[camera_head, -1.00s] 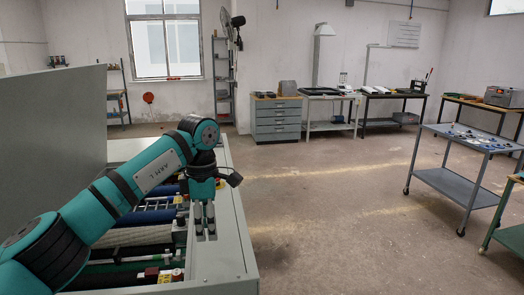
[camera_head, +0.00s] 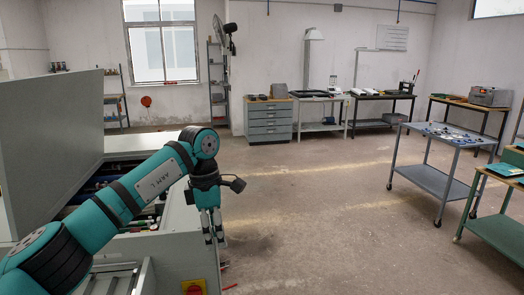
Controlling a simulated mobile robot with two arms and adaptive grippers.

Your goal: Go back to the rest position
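My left arm reaches in from the left in the head view. Its gripper (camera_head: 214,240) points down beside the right edge of the grey plate processor (camera_head: 178,252). Its two dark fingers are apart, with a narrow gap and nothing seen between them. The processor's large grey lid (camera_head: 50,145) stands raised, and rollers show inside behind my arm. My arm hides part of the machine. My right gripper is not in view.
A red and yellow switch (camera_head: 194,288) is on the processor's near side. A two-tier cart (camera_head: 425,180) and a green table (camera_head: 495,222) stand at right. A drawer cabinet (camera_head: 268,122) and benches line the back wall. The middle floor is clear.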

